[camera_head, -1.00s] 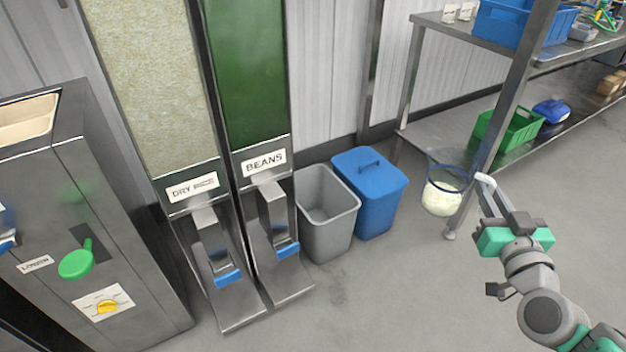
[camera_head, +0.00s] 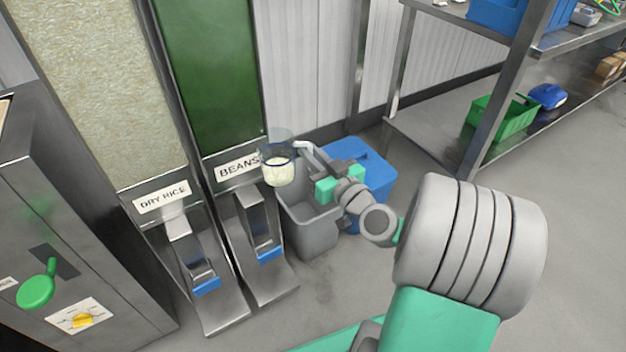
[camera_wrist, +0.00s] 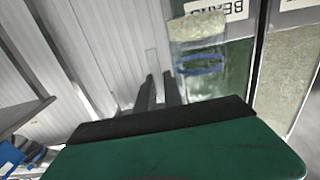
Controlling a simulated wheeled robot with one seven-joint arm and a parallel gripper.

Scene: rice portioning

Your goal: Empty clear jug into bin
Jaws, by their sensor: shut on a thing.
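My gripper (camera_head: 318,165) is shut on the jug's pale handle, to the right of the jug.
A blue lidded bin (camera_head: 362,168) stands right behind the grey bin. The beans dispenser (camera_head: 262,225) and dry rice dispenser (camera_head: 190,255) stand to the left. A steel shelf (camera_head: 440,125) with a green crate (camera_head: 500,118) is at the right. Floor in front of the bins is clear.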

